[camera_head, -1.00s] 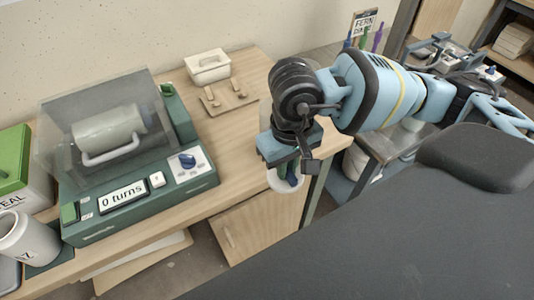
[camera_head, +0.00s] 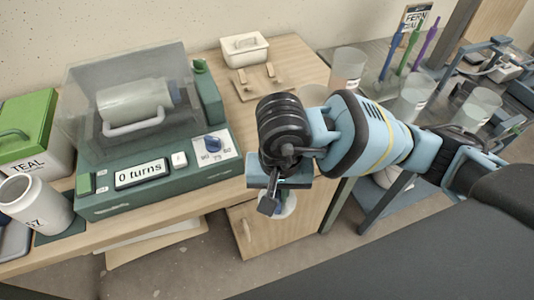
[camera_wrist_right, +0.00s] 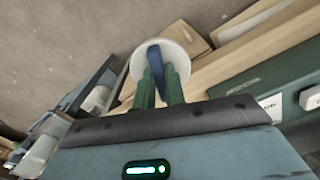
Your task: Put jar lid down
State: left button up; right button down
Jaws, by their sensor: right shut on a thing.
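My right gripper (camera_wrist_right: 161,82) is shut on the jar lid (camera_wrist_right: 182,55), a round white disc with a dark blue handle between the green fingers. In the head view the lid (camera_head: 290,205) shows partly below my right gripper (camera_head: 272,203), held in the air by the table's front edge, in front of the cabinet door. A white jar (camera_head: 38,207) with a partly visible label stands at the far left, its dark mouth showing open. My left gripper is not in view.
A green machine (camera_head: 150,190) with a clear hood and a "0 turns" display fills the left of the wooden table (camera_head: 285,60). Clear cups (camera_head: 347,68) stand at right.

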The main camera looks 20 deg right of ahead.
jog(key=w+d, duration=0.1)
jog(key=w, duration=0.3)
jog(key=w+d+f, duration=0.1)
jog(key=w, duration=0.4)
jog(key=w+d, duration=0.1)
jog(key=w, duration=0.4)
jog(key=shift+w+f+p, duration=0.15)
jog(key=shift+w+p, duration=0.05)
jog(key=shift+p, duration=0.1)
jog(key=shift+d, duration=0.1)
jog(key=shift+w, duration=0.3)
notch_tip(320, 180, down, 3)
jog(key=shift+w+f, duration=0.1)
jog(key=shift+f, duration=0.2)
jog(key=shift+f, duration=0.2)
jog(key=c, duration=1.5)
grip_release()
jog(key=shift+o, duration=0.2)
